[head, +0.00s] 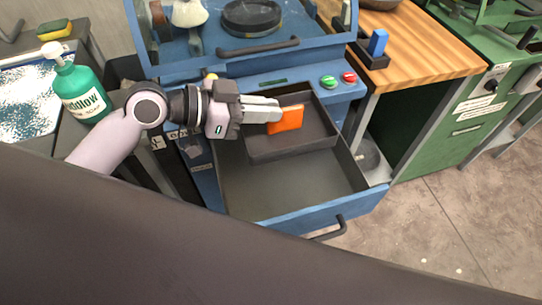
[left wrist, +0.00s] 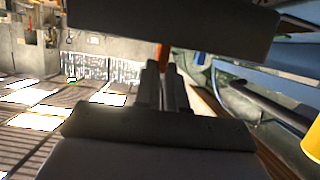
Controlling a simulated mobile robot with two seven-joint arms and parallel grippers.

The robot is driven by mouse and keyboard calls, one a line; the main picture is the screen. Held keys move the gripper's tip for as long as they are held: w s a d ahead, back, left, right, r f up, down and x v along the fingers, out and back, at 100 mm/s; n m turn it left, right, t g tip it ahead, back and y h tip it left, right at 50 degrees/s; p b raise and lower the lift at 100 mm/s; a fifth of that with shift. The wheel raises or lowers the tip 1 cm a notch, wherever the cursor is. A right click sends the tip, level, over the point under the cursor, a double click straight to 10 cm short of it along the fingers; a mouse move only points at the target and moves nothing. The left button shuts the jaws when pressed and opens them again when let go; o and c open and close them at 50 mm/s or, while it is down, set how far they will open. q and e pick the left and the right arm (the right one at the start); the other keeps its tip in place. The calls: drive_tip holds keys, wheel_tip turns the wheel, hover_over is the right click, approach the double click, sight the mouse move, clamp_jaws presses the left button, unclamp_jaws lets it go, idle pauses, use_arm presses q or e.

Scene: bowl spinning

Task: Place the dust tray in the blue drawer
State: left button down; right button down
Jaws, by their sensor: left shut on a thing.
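The dust tray (head: 316,137) is a dark grey, shallow open box with an orange tab (head: 287,121) on it. It sits over the back part of the open blue drawer (head: 304,218); I cannot tell if it rests on the drawer floor or hangs just above it. My left gripper (head: 276,113) reaches in from the left and is shut on the orange tab. In the left wrist view a sliver of orange (left wrist: 162,55) shows by the fingertips, and dark shapes hide much of the rest. My right gripper is not in view.
The blue machine (head: 278,62) with its black handle stands behind the drawer. Green and red buttons (head: 329,81) are on its front. A soap bottle (head: 80,90) stands left of my arm. A wooden-topped bench (head: 428,50) is at the right. The drawer's front half is empty.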

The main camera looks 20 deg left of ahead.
use_arm(q)
wheel_tip(320, 180, down, 15)
drive_tip(key=shift+r+b, duration=0.1)
drive_tip(key=shift+b, duration=0.95)
drive_tip(key=shift+f+b, duration=0.3)
drive_tip(key=shift+f, duration=0.05)
drive_tip(key=c, duration=1.2)
unclamp_jaws()
drive_tip(key=shift+r, duration=0.1)
